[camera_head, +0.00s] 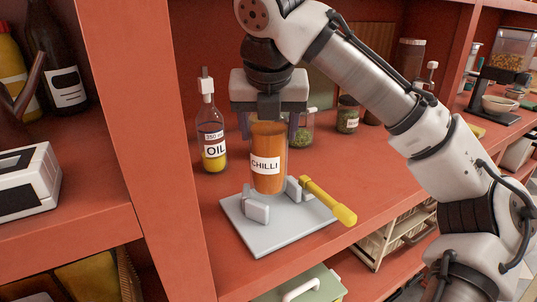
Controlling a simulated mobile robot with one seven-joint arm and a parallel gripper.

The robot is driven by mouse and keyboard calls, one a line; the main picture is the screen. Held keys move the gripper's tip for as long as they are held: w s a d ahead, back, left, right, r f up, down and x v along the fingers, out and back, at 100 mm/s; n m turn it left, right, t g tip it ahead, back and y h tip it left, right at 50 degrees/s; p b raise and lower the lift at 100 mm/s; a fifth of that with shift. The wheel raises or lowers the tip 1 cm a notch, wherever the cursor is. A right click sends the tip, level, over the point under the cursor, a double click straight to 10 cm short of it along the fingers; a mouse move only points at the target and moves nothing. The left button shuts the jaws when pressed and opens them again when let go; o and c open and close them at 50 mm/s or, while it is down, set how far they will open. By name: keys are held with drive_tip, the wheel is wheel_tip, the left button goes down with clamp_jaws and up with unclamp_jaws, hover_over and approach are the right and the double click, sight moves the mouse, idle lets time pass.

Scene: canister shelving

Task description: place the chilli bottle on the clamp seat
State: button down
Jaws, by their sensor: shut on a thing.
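The chilli bottle (267,181), orange with a white CHILLI label, stands upright in the middle of the view. My gripper (268,127) is above it, pointing down, with its fingers shut on the bottle's upper part. The clamp seat (258,239) is a pale grey plate on the shelf with two grey jaws, one left and one right of the bottle's foot. A yellow handle (328,201) sticks out to the right of it. The bottle is between the jaws in this view; I cannot tell whether its base touches the plate.
An oil bottle (211,138) stands close behind on the left, beside the red upright (150,130). Jars (347,115) stand behind on the right. A white toaster-like box (30,195) is on the left shelf. The red shelf right of the handle is clear.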

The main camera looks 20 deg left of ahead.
sight(269, 151)
drive_tip(key=shift+f, duration=2.45)
drive_tip(key=shift+c, duration=1.6)
unclamp_jaws()
drive_tip(key=v, duration=1.2)
drive_tip(key=shift+p, duration=0.45)
